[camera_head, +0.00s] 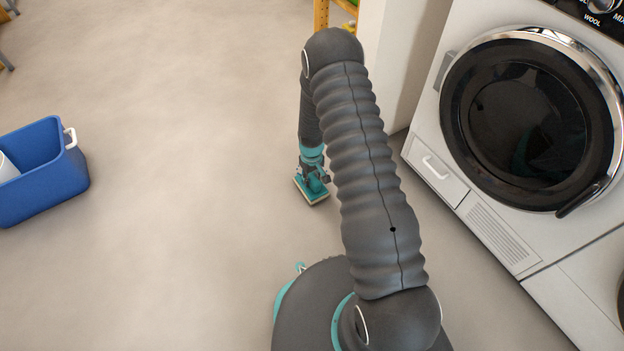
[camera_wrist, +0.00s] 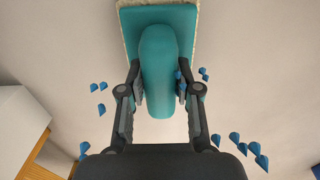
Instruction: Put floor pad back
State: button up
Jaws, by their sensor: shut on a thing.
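The floor pad (camera_wrist: 187,18) is a teal block with a rounded teal handle and a pale, fuzzy edge along its underside. My gripper (camera_wrist: 159,88) is shut on its handle, with one dark finger on each side in the wrist view. In the head view the pad (camera_head: 309,190) is small, below my gripper (camera_head: 312,174), at or just above the grey floor; I cannot tell if it touches.
A blue bin (camera_head: 45,175) with a white handle stands on the floor at the left, a white thing inside it. A white washing machine (camera_head: 440,180) stands at the right. A yellow shelf frame (camera_head: 321,14) is at the back. Open floor lies between bin and arm. Several small blue pieces (camera_wrist: 235,138) show around the fingers.

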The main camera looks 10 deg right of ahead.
jog(key=shift+f, duration=0.3)
jog(key=shift+f, duration=0.15)
jog(key=o, duration=1)
